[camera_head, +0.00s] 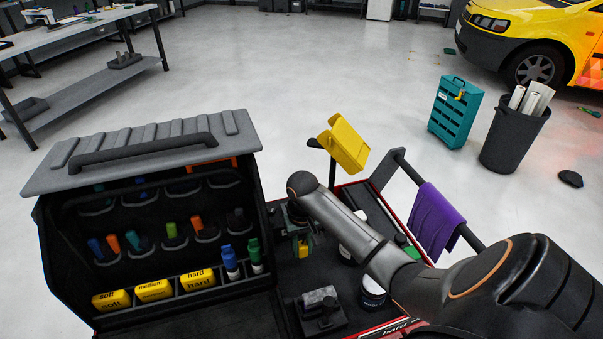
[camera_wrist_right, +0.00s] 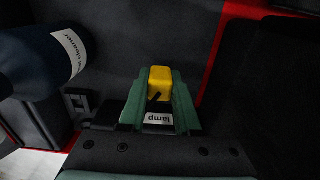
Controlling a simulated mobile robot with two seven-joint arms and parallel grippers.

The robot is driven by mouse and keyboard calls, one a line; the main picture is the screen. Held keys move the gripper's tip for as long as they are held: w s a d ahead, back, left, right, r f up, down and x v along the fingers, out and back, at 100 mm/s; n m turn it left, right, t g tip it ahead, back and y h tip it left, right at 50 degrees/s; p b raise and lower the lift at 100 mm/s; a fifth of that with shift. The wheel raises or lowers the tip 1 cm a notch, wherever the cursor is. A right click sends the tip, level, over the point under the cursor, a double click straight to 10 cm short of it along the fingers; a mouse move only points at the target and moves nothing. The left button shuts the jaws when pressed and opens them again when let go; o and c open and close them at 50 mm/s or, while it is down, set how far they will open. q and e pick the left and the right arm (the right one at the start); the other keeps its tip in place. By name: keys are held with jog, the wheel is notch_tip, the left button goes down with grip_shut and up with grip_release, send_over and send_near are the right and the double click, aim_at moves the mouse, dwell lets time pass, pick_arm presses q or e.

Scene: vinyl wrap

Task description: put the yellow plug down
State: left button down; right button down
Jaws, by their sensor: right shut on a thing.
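The yellow plug (camera_wrist_right: 160,82) sits between the green fingers of my right gripper (camera_wrist_right: 160,108) in the right wrist view. A white label reading "lamp", upside down in this view, shows just below the yellow part. In the head view my right gripper (camera_head: 301,243) points down over the dark top of the cart, with a small bit of the yellow plug (camera_head: 303,250) showing in it. It is shut on the plug. I cannot tell whether the plug touches the surface under it. My left gripper is not in view.
A black tool case (camera_head: 60,235) with yellow blocks and coloured handles stands left of the gripper. A dark bottle (camera_wrist_right: 45,55) is close by in the wrist view. A grey-topped tool (camera_head: 320,308) lies in front. A purple cloth (camera_head: 436,220) hangs on the cart's rail.

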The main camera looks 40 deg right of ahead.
aim_at(302, 257)
jog(key=shift+f, duration=1.8)
jog(key=shift+f, duration=0.2)
jog(key=c, duration=0.6)
grip_release()
jog(key=shift+r, duration=0.1)
notch_tip(302, 257, up, 12)
jog(key=shift+r, duration=0.15)
